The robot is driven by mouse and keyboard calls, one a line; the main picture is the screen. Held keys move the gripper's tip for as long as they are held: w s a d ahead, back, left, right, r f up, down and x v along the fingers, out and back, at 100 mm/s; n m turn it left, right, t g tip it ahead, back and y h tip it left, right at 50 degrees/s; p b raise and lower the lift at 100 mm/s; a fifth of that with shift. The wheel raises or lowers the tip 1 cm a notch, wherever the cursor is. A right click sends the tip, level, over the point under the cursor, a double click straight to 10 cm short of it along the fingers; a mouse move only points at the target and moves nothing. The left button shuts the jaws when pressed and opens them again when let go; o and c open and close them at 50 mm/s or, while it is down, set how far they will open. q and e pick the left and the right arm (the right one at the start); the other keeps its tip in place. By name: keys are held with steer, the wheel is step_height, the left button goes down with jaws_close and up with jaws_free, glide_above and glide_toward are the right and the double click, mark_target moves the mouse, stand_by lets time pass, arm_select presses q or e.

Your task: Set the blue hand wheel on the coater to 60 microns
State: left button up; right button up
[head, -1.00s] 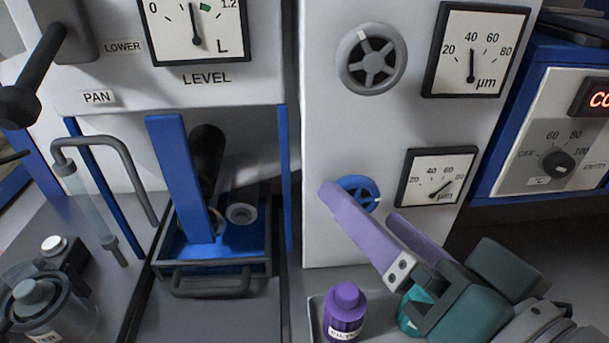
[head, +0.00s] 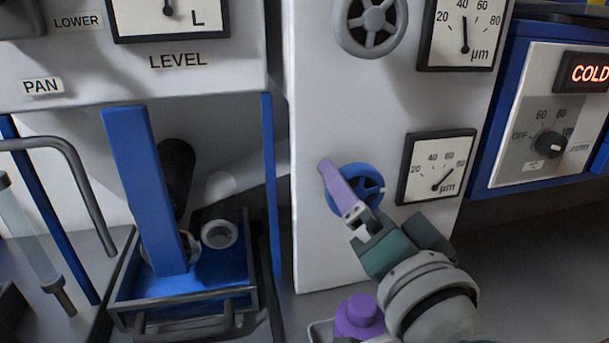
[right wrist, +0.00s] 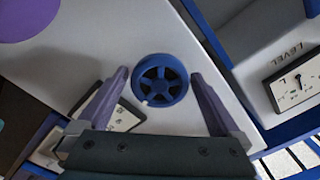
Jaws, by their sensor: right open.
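The blue hand wheel (head: 375,187) is on the pale coater panel, left of the lower micron gauge (head: 438,165). The gauge's needle points up and right, between 60 and 80 and closer to 80. My right gripper (head: 335,170) is at the wheel, one purple finger covering part of it; the other finger is mostly hidden there. In the right wrist view the gripper (right wrist: 160,75) is open, with the wheel (right wrist: 160,80) framed between its two fingertips; I cannot tell whether they touch it. A small pale mark sits on the wheel's rim. My left gripper is out of view.
A grey hand wheel (head: 371,22) and another micron gauge (head: 464,32) are above. A purple bottle (head: 358,317) stands below, close to my right arm. A blue pan (head: 205,275) is at left; a blue heater box (head: 510,80) is at right.

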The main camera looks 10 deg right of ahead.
steer(key=shift+w, duration=0.6)
steer(key=c, duration=1.1)
